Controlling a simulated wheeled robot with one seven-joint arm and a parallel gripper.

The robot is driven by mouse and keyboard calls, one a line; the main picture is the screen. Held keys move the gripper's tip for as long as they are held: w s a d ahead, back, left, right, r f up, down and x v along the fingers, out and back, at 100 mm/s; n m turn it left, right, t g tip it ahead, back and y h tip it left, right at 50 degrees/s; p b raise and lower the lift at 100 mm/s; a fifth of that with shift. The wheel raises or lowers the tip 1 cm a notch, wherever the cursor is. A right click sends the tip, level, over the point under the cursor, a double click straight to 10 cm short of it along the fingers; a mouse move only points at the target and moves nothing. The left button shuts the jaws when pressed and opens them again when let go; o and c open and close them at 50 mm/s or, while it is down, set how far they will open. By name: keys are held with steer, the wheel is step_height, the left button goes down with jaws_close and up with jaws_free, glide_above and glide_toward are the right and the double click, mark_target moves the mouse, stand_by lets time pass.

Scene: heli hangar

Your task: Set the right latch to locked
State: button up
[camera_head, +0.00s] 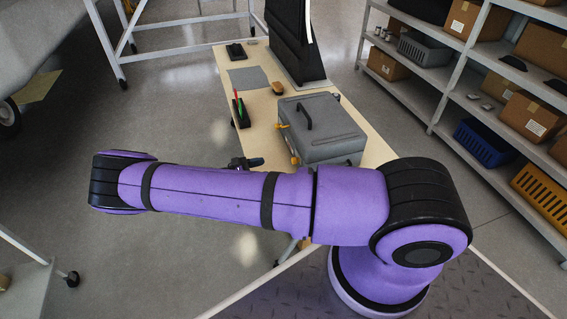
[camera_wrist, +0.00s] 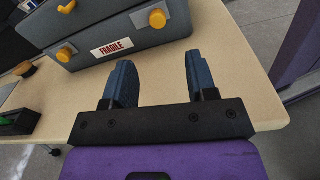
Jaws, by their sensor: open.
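A grey case (camera_head: 325,128) with a dark top handle sits closed on the wooden table; its front also shows in the wrist view (camera_wrist: 120,28), with a FRAGILE label. The right latch (camera_wrist: 157,18) is a yellow knob on that front; it also shows in the head view (camera_head: 294,160). The left latch (camera_wrist: 66,53) is a similar yellow knob. I cannot tell how either latch is set. My gripper (camera_wrist: 158,62) is open and empty, its blue-grey fingers apart, pointing toward the case front near the right latch without touching it. In the head view my arm hides most of it.
The wooden table (camera_wrist: 235,85) has bare surface before the case. A dark holder with pens (camera_head: 240,110), an orange-brown item (camera_head: 277,87) and a grey sheet (camera_head: 248,77) lie beyond. A black monitor-like panel (camera_head: 295,40) stands behind. Shelves (camera_head: 445,78) with boxes stand right.

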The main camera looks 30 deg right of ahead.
mark_target(295, 160)
steer(key=shift+f+h, duration=0.3)
steer(key=shift+f, duration=0.05)
steer(key=x, duration=1)
steer(key=shift+d, duration=0.35)
steer(key=shift+c, duration=0.4)
